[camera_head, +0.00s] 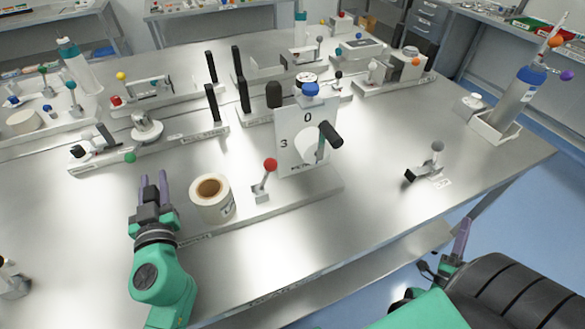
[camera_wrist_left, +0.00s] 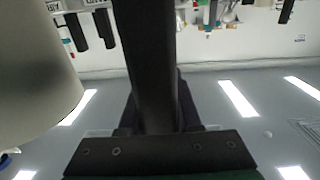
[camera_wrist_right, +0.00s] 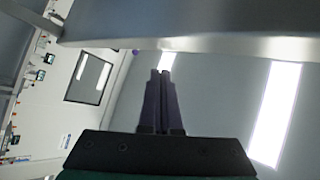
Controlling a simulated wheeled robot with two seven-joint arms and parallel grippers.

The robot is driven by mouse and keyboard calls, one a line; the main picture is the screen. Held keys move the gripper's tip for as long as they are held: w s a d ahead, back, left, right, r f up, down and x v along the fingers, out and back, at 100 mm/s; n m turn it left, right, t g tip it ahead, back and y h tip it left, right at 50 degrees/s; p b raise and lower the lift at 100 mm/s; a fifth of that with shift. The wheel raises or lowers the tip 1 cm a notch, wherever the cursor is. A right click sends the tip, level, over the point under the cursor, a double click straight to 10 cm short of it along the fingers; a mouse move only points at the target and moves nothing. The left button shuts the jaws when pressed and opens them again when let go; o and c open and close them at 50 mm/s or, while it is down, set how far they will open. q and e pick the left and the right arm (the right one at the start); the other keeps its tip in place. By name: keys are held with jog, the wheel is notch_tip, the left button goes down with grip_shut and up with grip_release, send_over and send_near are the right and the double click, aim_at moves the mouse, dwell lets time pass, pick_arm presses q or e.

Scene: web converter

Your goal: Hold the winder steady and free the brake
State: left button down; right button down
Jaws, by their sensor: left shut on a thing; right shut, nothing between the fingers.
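My left gripper (camera_head: 152,188) is shut on a dark upright bar or handle (camera_wrist_left: 147,60), which fills the middle of the left wrist view. Just right of this gripper stands a cream roll with a brown core (camera_head: 210,197), on a long low metal base (camera_head: 300,203). The same base carries a red-knobbed lever (camera_head: 267,177) and a white upright panel (camera_head: 290,145) marked 0 and 3, with a black handle (camera_head: 330,134). No readable label tells which lever is the brake. My right gripper (camera_wrist_right: 161,75) is shut and empty, beyond the table's front right edge.
A bottle in a holder (camera_head: 515,100) is at the right corner. Several fixtures with upright black handles (camera_head: 212,102) stand behind. The table's front right is clear.

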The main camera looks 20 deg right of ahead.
jog(key=w+a+r+n+t+y, duration=0.45)
jog(key=a+r+y, duration=0.3)
jog(key=y, duration=0.35)
jog(key=w+a+r+n+t+y, duration=0.4)
jog(key=a+r+n+t+y, duration=0.3)
jog(key=y, duration=0.4)
jog(key=m+g+y, duration=0.6)
jog(key=g+y, duration=0.1)
jog(key=g, duration=0.5)
send_near(267, 176)
jog(key=s+d+r, duration=0.2)
jog(key=s+d, duration=0.1)
jog(key=d, duration=0.2)
jog(key=shift+w+h, duration=0.25)
jog(key=shift+h, duration=0.05)
jog(key=x, duration=1)
jog(key=shift+r, duration=0.15)
